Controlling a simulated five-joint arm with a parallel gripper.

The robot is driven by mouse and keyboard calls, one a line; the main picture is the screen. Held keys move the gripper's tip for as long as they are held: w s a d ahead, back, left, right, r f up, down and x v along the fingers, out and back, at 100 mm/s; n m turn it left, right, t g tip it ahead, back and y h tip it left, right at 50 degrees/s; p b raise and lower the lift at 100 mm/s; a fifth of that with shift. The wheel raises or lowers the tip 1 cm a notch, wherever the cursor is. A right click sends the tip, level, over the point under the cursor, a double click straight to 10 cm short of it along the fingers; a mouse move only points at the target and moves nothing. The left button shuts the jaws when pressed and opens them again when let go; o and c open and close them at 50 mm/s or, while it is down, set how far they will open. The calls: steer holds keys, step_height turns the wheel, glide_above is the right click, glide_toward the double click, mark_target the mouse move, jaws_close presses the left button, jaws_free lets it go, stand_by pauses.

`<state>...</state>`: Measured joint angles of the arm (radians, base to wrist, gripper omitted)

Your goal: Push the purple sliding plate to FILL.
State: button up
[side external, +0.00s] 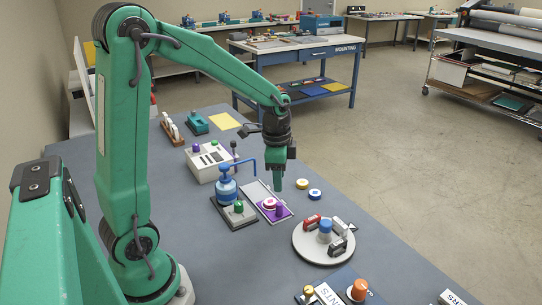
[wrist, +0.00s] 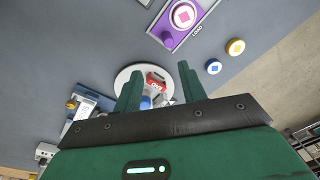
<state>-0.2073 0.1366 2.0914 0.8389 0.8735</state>
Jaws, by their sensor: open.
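The purple sliding plate (side external: 268,213) sits at the near end of a grey track (side external: 256,190) on the blue-grey bench. It carries a round red-and-white piece (side external: 269,203) and a purple knob (side external: 279,209). In the wrist view the plate (wrist: 178,36) is at the top, with the word LOAD beside its end; FILL is not readable. My gripper (side external: 277,186) hangs just behind the plate in the side view, above the bench beside the track. In the wrist view its two fingers (wrist: 158,72) stand apart with nothing held between them, and the plate is beyond them.
A white control box (side external: 209,162) stands behind. Bare bench lies between the discs and turntable.

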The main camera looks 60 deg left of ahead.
steer(key=m, duration=0.1)
glide_above(279, 203)
steer(key=shift+g, duration=0.4)
steer(key=shift+d+f, duration=0.15)
steer(key=shift+f, duration=1.9)
steer(key=shift+f, duration=0.1)
steer(key=shift+f, duration=3.8)
steer(key=shift+c, duration=0.4)
jaws_close()
